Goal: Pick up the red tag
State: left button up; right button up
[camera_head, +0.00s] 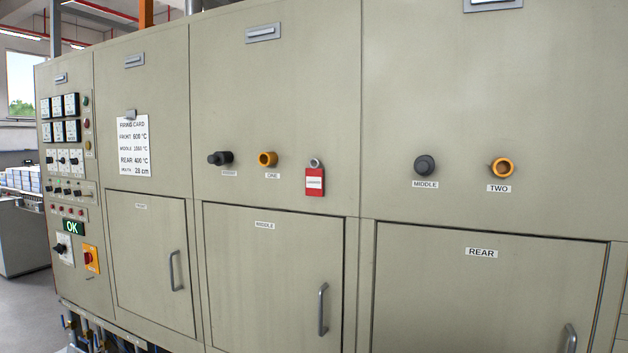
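The red tag (315,182) hangs on the upright front of the furnace cabinet, in the middle of the view. It is a small red plate with a white label band across it. A round grey peg or ring (315,163) sits at its top; I cannot tell how the tag is fixed to it. Neither of my grippers shows in this view.
Cabinet doors with handles (322,310) lie below. A control panel (72,160) is at left.

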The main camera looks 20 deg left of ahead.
aim_at(314, 175)
jog(key=i+j, duration=0.1)
jog(key=j, duration=0.35)
jog(key=i+j, duration=0.1)
jog(key=j, duration=0.4)
jog(key=i+j, duration=0.1)
jog(key=j, duration=0.35)
jog(key=i+j, duration=0.1)
jog(key=j, duration=0.4)
jog(key=i+j+z, duration=0.1)
jog(key=j, duration=0.35)
